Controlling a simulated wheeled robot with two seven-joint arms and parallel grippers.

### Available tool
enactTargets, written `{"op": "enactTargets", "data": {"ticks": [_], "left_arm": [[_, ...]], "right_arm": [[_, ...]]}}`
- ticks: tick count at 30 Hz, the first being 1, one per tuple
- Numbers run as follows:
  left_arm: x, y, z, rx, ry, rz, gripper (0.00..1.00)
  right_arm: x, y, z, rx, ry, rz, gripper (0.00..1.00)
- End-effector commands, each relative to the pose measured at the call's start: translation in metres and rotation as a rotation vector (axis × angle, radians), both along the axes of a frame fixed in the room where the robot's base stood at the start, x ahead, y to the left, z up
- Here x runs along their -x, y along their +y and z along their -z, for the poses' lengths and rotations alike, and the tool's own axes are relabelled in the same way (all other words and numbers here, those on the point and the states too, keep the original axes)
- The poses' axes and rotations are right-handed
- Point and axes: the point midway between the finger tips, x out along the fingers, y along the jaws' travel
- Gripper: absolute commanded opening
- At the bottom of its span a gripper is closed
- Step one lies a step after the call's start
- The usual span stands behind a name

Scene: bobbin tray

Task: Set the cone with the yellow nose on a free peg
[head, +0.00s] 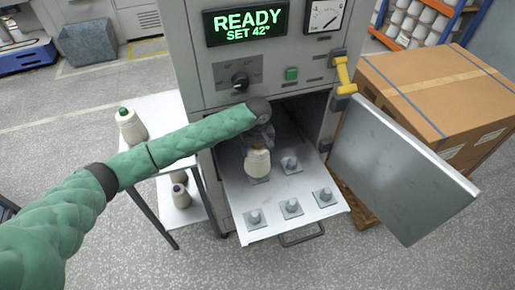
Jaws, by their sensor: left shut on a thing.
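The cone with the yellow nose (257,164) is cream, upright, over the back left peg position of the pull-out tray (270,233). That peg is hidden behind the cone, and I cannot tell whether the cone rests on it. My left gripper (259,140) comes down from above, shut on the cone near its nose; the fingers are partly hidden by my arm. Bare pegs show at the back right (290,164), front left (254,216), front middle (291,207) and front right (325,195). My right gripper is not in view.
The open cabinet door (400,170) stands right of the tray, with a cardboard box (435,85) behind it. On the left, a white side table (160,112) holds a green-nosed cone (131,126); a dark-nosed cone (180,195) sits on its lower shelf. The display reads READY.

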Motion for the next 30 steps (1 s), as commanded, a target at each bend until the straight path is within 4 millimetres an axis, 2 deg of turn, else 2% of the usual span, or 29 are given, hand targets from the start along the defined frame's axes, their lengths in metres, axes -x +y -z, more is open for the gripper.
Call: {"op": "enactTargets", "data": {"ticks": [11,30], "left_arm": [[0.000,0.000,0.001,0.001,0.000,0.000,0.29],[0.000,0.000,0.017,0.000,0.000,0.000,0.29]], "right_arm": [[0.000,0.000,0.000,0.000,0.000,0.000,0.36],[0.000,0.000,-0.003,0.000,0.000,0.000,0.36]]}}
